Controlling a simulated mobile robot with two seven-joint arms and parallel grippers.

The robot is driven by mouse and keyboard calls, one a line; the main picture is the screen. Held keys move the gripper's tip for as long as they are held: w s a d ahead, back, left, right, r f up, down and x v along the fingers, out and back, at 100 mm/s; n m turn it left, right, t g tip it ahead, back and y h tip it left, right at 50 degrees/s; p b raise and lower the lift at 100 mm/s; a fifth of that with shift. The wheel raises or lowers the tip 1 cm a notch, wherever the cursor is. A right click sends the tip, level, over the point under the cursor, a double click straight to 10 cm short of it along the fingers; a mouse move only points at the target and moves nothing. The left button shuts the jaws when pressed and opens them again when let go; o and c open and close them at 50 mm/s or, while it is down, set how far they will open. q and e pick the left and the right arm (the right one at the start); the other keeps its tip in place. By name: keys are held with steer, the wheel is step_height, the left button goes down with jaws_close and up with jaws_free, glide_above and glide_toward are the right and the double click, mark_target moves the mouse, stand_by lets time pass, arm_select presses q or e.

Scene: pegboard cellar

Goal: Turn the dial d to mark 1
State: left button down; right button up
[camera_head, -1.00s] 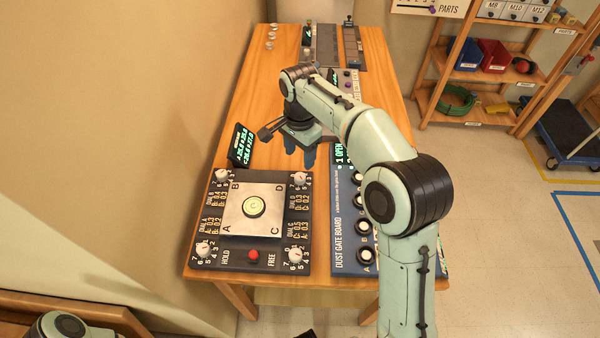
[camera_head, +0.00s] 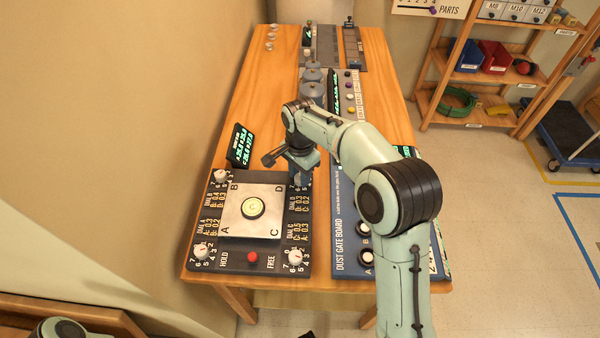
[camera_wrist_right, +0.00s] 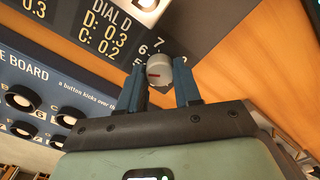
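Dial D (camera_wrist_right: 157,72) is a pale grey knob with a red mark, seen in the right wrist view beside the printed "DIAL D" list. Numbers 5, 6 and 7 show around it; I cannot tell which one its mark faces. My right gripper (camera_wrist_right: 160,66) is open, with its two blue fingers on either side of the knob; contact is not clear. In the head view my right gripper (camera_head: 301,180) is over the board's upper right corner and hides dial D. The dark dial board (camera_head: 222,262) carries a silver plate with a round level (camera_head: 254,207). My left gripper is out of view.
Dial A (camera_head: 203,251), dial B (camera_head: 220,176) and dial C (camera_head: 295,257) sit at the other corners. A red button (camera_head: 252,257) is at the front, a small display (camera_head: 239,146) behind. The blue dust gate board (camera_head: 350,262) lies close on the right, under my arm.

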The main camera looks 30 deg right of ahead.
steer(key=shift+c, duration=0.6)
steer(key=shift+n, duration=0.3)
